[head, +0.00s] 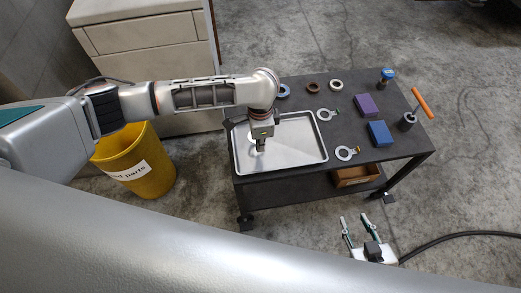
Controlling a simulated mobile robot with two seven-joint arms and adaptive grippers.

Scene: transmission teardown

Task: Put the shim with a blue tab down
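My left gripper (260,148) points down over the metal tray (310,155), with its fingers close together. A pale ring-shaped shim (253,149) shows at its fingertips, partly hidden by them. The gripper looks shut on its tab side, so I cannot see the tab's colour. I cannot tell whether the ring touches the tray floor. My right gripper (361,230) is open and empty, in front of the table and away from the parts.
The dark table (377,102) also holds a shim with a yellow tab (345,153), another shim (324,115), several rings, a purple block (366,105), a blue block (380,133) and an orange-handled tool (421,103). A yellow bin (145,180) stands left. The tray's right half is bare.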

